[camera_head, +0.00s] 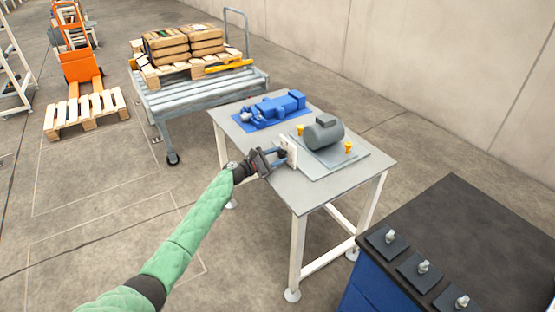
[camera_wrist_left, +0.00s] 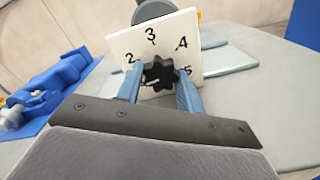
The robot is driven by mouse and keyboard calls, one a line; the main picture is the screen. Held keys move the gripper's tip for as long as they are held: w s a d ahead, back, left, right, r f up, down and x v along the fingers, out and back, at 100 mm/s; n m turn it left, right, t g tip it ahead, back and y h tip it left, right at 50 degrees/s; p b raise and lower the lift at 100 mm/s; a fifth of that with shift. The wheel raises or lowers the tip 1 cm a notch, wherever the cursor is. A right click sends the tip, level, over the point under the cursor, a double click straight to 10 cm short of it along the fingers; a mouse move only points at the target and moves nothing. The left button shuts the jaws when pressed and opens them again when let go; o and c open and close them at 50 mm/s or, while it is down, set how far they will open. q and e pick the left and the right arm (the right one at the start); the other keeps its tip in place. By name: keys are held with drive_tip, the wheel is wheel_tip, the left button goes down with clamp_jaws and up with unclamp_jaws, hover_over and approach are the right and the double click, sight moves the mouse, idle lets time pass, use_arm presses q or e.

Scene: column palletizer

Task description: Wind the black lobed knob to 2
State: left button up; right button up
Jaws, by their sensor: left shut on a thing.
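The black lobed knob (camera_wrist_left: 159,75) sits on the front of an upright white dial plate (camera_wrist_left: 150,40), which also shows edge-on in the head view (camera_head: 290,146). The figures 2, 3, 4 and 5 are readable; the lower left of the dial is hidden behind a finger. A pale mark on the knob points left and slightly down, below the 2. My left gripper (camera_head: 279,158) is shut on the knob, with one blue-grey finger on each side, as the left wrist view also shows (camera_wrist_left: 160,90). My right gripper is out of view.
The dial stands on a grey table (camera_head: 310,200) beside a grey motor (camera_head: 324,133) on a plate. A blue machine part (camera_head: 272,107) lies on a blue mat behind. A dark-topped blue cabinet (camera_head: 470,240) is at the right. A cart (camera_head: 200,95) with stacked sacks stands behind.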

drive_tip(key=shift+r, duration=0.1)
use_arm(q)
drive_tip(key=o, duration=1)
drive_tip(key=shift+a, duration=0.1)
drive_tip(key=b+v, duration=0.1)
drive_tip(key=v, duration=0.5)
drive_tip(key=shift+s+a+f, duration=0.15)
drive_tip(key=shift+s, duration=0.05)
drive_tip(key=shift+s+a+b, duration=0.2)
drive_tip(key=shift+a+b, duration=0.05)
drive_tip(key=shift+b, duration=0.05)
drive_tip(key=shift+s+a, duration=0.15)
drive_tip(key=shift+a, duration=0.1)
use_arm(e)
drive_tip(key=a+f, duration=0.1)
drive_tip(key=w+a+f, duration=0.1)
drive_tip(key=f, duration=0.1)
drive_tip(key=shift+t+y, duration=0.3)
